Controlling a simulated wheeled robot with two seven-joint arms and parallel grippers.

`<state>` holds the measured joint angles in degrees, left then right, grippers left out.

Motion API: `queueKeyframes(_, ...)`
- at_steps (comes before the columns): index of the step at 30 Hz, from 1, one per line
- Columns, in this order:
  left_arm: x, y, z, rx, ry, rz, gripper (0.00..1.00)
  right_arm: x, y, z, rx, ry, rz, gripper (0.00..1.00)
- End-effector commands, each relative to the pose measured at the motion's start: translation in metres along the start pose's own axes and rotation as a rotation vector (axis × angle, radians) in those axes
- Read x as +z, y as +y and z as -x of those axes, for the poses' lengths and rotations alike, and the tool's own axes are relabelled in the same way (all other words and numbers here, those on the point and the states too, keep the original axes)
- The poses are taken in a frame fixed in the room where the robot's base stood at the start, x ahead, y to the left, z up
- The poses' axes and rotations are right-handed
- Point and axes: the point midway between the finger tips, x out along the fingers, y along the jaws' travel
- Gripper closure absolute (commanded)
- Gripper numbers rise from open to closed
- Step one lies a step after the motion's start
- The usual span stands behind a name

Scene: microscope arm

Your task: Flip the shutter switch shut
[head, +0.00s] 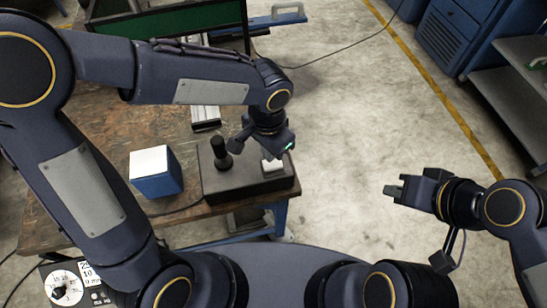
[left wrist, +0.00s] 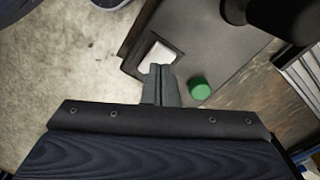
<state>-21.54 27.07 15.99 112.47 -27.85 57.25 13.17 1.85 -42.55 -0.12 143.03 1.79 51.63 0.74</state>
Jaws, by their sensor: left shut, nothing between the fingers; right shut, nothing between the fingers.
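The shutter switch is a white rocker (head: 271,167) in a dark recess on the black control box (head: 230,184), near its right end. The rocker also shows in the left wrist view (left wrist: 158,54), just past my fingertips. My left gripper (head: 277,150) is over the box at the switch, and its shut fingers (left wrist: 160,72) overlap the rocker's near edge in the left wrist view. I cannot tell whether they touch it. My right gripper (head: 394,190) is shut and empty, out over the floor to the right, away from the box.
A black upright knob (head: 221,151) stands on the box left of the switch. A green button (left wrist: 199,88) lies beside my fingers in the left wrist view. A blue box with a white top (head: 154,175) stands left on the brown table (head: 110,120). Floor to the right is open.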

Motion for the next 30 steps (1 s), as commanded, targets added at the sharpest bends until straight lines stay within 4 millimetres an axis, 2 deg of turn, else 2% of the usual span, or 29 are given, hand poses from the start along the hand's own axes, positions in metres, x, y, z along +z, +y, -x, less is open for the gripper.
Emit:
queueKeyframes(1, 0.0, 0.0, 0.008, 0.0, 0.001, 0.0, 1.0, -0.003, -0.003, 0.005, 0.0, 0.0, 0.0, 1.0)
queueKeyframes(15, 0.0, 0.0, 0.043, -0.001, 0.0, -0.001, 1.0, -0.014, -0.013, 0.028, 0.0, 0.0, 0.0, 1.0)
queueKeyframes(30, 0.0, 0.0, 0.043, -0.001, 0.0, -0.001, 1.0, -0.014, -0.013, 0.028, 0.0, 0.0, 0.0, 1.0)
